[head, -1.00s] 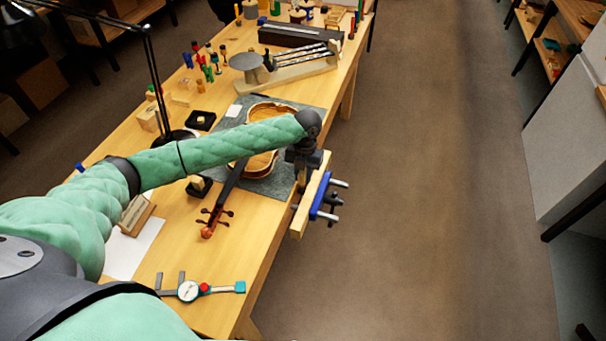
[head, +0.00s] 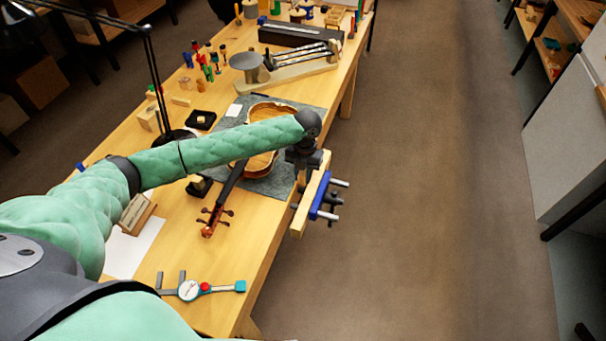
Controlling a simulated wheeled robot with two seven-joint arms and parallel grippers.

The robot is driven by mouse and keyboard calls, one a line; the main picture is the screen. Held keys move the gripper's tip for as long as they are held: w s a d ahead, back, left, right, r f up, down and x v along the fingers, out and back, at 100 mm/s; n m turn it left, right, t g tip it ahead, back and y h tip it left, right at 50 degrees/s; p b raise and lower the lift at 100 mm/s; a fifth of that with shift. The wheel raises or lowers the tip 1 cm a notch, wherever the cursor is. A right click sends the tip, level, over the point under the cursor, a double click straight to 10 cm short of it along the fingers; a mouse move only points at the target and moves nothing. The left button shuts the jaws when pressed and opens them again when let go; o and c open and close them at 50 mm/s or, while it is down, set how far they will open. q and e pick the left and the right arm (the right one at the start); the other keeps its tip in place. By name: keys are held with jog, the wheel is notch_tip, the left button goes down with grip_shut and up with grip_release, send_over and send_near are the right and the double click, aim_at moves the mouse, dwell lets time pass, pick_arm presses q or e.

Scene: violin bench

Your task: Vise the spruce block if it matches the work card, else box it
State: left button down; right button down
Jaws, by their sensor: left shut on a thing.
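My left arm reaches across the bench, and its gripper (head: 304,158) points down at the bench's right edge, at the top of the vise. The vise (head: 318,194) has wooden jaws, a blue bracket and grey rods. Whether the block touches its jaws cannot be told. The work card (head: 134,210) stands in a wooden holder on the left; its writing is too small to read. My right gripper is out of view.
A violin body (head: 268,112) lies on a grey mat, its neck toward me. A dial caliper (head: 190,290) lies on the near bench. Black trays (head: 201,120), wood blocks (head: 148,120) and a lamp stand left. The floor right of the bench is clear.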

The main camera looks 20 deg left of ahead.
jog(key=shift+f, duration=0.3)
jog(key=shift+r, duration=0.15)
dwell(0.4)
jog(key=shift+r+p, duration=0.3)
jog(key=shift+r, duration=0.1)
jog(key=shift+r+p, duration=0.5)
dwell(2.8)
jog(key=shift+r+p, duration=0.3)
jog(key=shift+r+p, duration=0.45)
jog(key=shift+p, duration=0.05)
dwell(1.6)
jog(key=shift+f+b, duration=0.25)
jog(key=shift+b, duration=0.05)
dwell(0.5)
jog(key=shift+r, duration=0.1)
